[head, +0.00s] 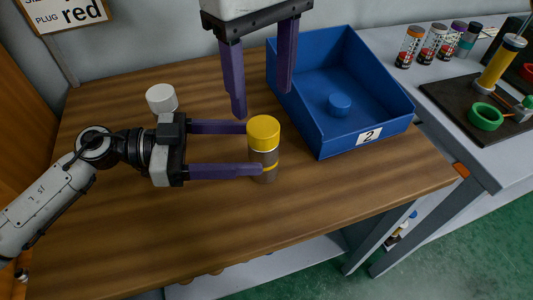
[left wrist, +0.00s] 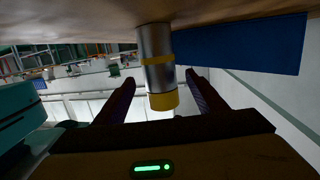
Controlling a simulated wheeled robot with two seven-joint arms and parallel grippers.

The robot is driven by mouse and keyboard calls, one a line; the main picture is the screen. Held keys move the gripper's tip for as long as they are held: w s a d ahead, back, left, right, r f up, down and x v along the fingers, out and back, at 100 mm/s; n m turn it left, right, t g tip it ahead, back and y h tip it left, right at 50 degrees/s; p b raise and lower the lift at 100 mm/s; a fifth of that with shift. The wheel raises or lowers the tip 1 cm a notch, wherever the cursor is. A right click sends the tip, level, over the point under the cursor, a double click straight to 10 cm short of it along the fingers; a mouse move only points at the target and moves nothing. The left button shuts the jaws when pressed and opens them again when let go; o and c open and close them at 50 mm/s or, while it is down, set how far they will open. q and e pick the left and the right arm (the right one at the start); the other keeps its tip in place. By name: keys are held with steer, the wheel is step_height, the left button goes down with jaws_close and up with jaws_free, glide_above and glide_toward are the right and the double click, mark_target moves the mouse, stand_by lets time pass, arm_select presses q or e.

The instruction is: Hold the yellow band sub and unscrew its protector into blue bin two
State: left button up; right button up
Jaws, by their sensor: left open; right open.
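The yellow band sub (head: 264,172) stands upright on the wooden table, a grey cylinder with a yellow band and a yellow protector (head: 263,130) on top. The left wrist view shows the sub (left wrist: 156,45) inverted, with its protector (left wrist: 163,101) lowest in the picture. My left gripper (head: 253,149) is open, its purple fingers on either side of the sub near the tips. The near finger partly hides the sub. My right gripper (head: 262,103) is open and empty, pointing down above and behind the sub. Blue bin two (head: 365,137) stands to the right, labelled 2.
A white round cap (head: 161,98) sits on the table behind my left gripper. The table front is clear.

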arm_select(q)
steer(key=x, duration=0.8)
